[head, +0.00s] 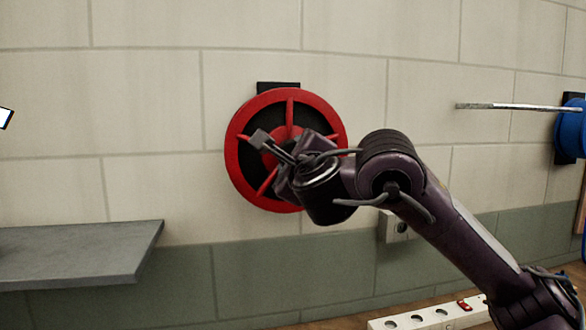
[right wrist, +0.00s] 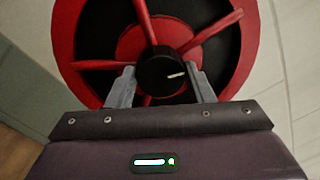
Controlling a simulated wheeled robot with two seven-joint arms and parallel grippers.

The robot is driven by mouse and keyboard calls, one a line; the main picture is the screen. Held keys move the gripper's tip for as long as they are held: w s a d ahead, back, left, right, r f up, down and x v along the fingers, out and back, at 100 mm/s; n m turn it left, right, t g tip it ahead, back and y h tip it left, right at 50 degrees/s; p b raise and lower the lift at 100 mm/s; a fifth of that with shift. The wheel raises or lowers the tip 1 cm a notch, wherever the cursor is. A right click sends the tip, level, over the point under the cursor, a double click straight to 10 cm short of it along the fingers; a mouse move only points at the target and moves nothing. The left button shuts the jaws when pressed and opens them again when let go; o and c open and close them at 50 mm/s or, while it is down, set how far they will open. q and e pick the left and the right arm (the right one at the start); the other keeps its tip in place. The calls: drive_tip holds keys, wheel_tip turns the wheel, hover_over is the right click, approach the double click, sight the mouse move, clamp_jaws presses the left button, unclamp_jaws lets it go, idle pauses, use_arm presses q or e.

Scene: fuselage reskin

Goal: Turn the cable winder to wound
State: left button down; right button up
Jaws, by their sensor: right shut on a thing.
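The cable winder (head: 236,160) is a red spoked wheel with a dark inside, mounted on the wall in the middle of the head view. It fills the upper part of the right wrist view (right wrist: 240,60). A black round knob (right wrist: 162,72) with a white mark stands at its hub. My right gripper (right wrist: 163,80) has one finger on each side of the knob and is shut on it. In the head view my right gripper and wrist cover the hub and the wheel's lower right. My left gripper is not in view.
A grey shelf (head: 80,252) juts from the wall at the lower left. A white power strip (head: 425,318) with a red switch lies at the bottom right. A blue wheel-like thing (head: 570,130) and a thin rod (head: 505,106) are at the right.

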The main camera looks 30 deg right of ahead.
drive_tip(key=shift+f+n+y+b, duration=0.2)
drive_tip(key=shift+n+b, duration=0.15)
drive_tip(key=shift+n, duration=0.65)
drive_tip(key=shift+f+n+y+b, duration=0.1)
drive_tip(key=shift+n+y+b, duration=0.2)
drive_tip(key=shift+n, duration=0.7)
drive_tip(key=o, duration=1)
drive_tip(key=shift+r, duration=0.1)
drive_tip(key=shift+c, duration=0.2)
drive_tip(key=shift+r, duration=0.1)
drive_tip(key=shift+h, duration=0.3)
drive_tip(key=p+v, duration=0.7)
drive_tip(key=p, duration=0.6)
drive_tip(key=shift+s+p, duration=0.35)
drive_tip(key=shift+s, duration=0.05)
